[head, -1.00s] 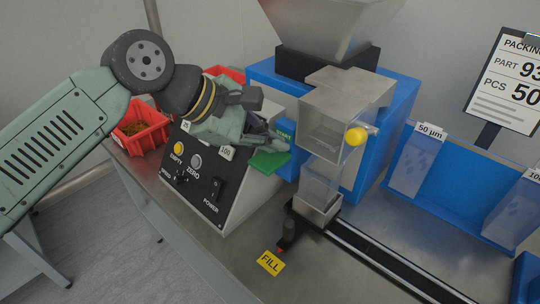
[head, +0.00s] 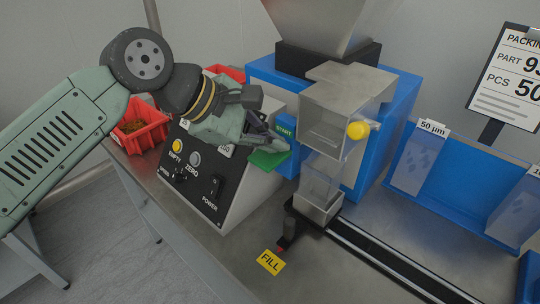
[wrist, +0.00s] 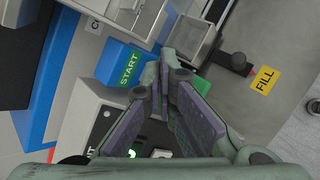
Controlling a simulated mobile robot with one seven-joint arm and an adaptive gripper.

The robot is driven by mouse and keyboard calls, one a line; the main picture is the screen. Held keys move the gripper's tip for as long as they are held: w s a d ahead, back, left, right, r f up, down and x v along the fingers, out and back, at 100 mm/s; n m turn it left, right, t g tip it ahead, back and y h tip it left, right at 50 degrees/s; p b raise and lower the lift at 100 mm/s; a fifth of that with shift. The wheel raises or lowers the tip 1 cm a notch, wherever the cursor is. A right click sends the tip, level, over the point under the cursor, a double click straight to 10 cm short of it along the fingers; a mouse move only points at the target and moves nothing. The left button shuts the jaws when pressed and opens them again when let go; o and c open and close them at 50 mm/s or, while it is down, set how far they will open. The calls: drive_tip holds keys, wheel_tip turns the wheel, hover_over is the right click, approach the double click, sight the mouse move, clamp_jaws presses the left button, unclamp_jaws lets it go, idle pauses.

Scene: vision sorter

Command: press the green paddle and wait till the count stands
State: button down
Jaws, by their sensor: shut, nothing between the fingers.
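The green paddle (head: 268,160) juts from the front of the blue machine, below the blue START block (head: 284,130). My gripper (head: 284,146) is shut and empty, with its fingertips just over the paddle. In the wrist view the fingertips (wrist: 167,58) partly hide the paddle (wrist: 199,88), which shows beside them. I cannot tell whether they touch it. A lit display (wrist: 161,153) shows at the bottom of the wrist view, mostly hidden by my gripper, so its count is not readable.
The control box (head: 212,187) with EMPTY, ZERO and POWER controls stands left of the paddle. A clear-walled hopper cup (head: 320,190) and yellow knob (head: 358,130) are to the right. A FILL label (head: 270,262) lies on the bench in front. A red bin (head: 143,130) stands behind left.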

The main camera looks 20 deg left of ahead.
sight(270, 157)
drive_tip(key=shift+f+b, duration=1.2)
idle(1.1)
drive_tip(key=shift+r, duration=0.1)
drive_tip(key=shift+r+p, duration=0.55)
drive_tip(key=shift+r, duration=1)
drive_tip(key=shift+r+p, duration=1.3)
drive_tip(key=shift+r, duration=1.25)
drive_tip(key=shift+a+f, duration=0.1)
